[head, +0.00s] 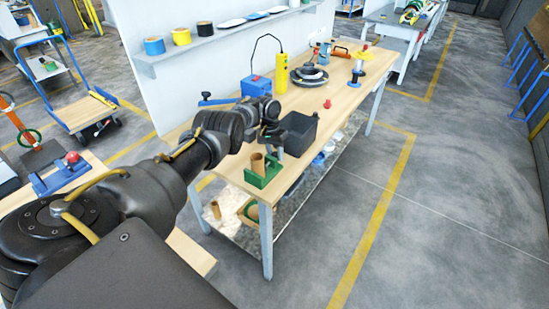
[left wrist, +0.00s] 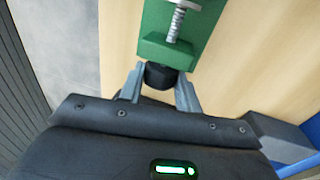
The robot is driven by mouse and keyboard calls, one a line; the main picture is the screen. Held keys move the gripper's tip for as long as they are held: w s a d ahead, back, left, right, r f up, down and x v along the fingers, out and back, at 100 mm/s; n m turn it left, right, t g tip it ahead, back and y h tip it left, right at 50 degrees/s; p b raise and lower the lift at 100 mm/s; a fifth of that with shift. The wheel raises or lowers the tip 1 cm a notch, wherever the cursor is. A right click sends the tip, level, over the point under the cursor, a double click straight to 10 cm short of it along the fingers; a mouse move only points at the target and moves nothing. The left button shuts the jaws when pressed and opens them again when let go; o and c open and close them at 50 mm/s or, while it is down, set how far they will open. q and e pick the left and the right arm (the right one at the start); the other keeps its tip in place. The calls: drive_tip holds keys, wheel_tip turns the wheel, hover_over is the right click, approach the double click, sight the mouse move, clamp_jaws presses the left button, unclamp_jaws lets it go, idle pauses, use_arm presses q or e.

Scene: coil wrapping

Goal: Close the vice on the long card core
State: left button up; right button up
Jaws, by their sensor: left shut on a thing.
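The green vice (head: 270,172) stands at the near end of the wooden workbench (head: 322,108). A brown card core (head: 257,164) stands upright in it; whether the jaws touch it I cannot tell. In the left wrist view the green vice body (left wrist: 162,20) shows a metal screw (left wrist: 178,22) and a green block, with a black knob (left wrist: 160,76) at the near end. My left gripper (left wrist: 160,90) has its two fingers on either side of this knob, shut on it. In the head view my left gripper (head: 272,138) is just behind the vice. The core is out of the left wrist view.
A black open bin (head: 299,133) stands close beside the gripper. Farther along are a blue box (head: 256,86), a yellow cylinder (head: 281,74) and a dark coil (head: 309,76). Another brown tube (head: 215,209) is on the lower shelf. The floor right of the bench is clear.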

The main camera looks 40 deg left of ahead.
use_arm(q)
drive_tip(key=o, duration=1)
drive_tip(key=shift+r, duration=0.1)
drive_tip(key=shift+a+r+p, duration=0.1)
drive_tip(key=shift+r+p, duration=0.2)
drive_tip(key=shift+r, duration=0.05)
wheel_tip(320, 180, up, 10)
drive_tip(key=a+p, duration=0.1)
drive_tip(key=shift+a+f, duration=0.15)
drive_tip(key=shift+a, duration=0.25)
